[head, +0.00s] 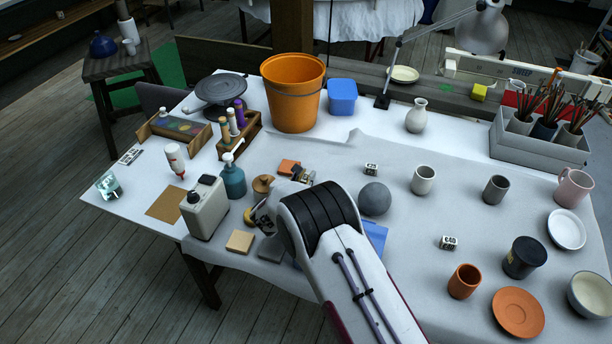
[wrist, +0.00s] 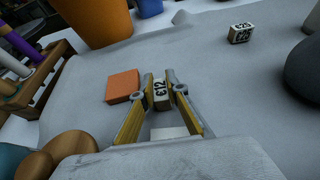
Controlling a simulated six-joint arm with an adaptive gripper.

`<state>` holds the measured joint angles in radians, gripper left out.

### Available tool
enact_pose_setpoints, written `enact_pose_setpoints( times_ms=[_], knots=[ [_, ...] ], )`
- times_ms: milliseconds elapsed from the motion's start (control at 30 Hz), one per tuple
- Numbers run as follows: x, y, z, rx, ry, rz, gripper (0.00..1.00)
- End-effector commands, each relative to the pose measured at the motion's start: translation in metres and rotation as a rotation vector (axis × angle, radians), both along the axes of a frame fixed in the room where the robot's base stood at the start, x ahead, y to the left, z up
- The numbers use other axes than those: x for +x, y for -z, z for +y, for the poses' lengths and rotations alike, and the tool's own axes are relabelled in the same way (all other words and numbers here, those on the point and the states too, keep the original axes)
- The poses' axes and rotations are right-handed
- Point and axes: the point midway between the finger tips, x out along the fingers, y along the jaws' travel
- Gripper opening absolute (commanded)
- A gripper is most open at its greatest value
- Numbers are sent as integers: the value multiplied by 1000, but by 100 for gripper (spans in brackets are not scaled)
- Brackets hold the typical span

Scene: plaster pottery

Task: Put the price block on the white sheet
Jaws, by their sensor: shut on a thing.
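My gripper (wrist: 161,84) is shut on a small white price block (wrist: 161,95) marked £12, gripped between the two fingertips in the wrist view. In the head view my gripper (head: 299,178) is just right of an orange block (head: 289,167), and my arm hides part of it. A pale grey-white sheet (head: 400,205) covers the right and front of the table; the held block is over it. I cannot tell whether the block touches it. Other price blocks stand on this sheet, one (head: 371,169) behind the grey ball and one (head: 448,242) farther right.
The grey ball (head: 375,199) and a pale cup (head: 424,180) stand right of my gripper. An orange bucket (head: 293,95) is behind it. A teal bottle (head: 233,178) and a boxy device (head: 205,208) stand to the left. Bare sheet lies between the cups.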

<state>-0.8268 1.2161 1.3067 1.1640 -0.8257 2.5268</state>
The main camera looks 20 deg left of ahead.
Motion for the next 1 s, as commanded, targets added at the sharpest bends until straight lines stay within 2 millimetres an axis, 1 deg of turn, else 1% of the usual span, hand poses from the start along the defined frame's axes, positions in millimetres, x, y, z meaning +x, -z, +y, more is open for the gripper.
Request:
enact_pose_setpoints(
  times_ms=[33,67,100,133,467,633,867,1000],
  knots=[
    [0,1,0,0,0,0,4],
    [0,2,0,0,0,0,17],
    [0,1,0,0,0,0,27],
    [0,1,0,0,0,0,31],
    [0,1,0,0,0,0,31],
    [0,-3,0,1,0,0,31],
    [-12,-7,1,-1,-1,1,31],
    [-24,-12,1,-1,-1,0,31]
  ],
)
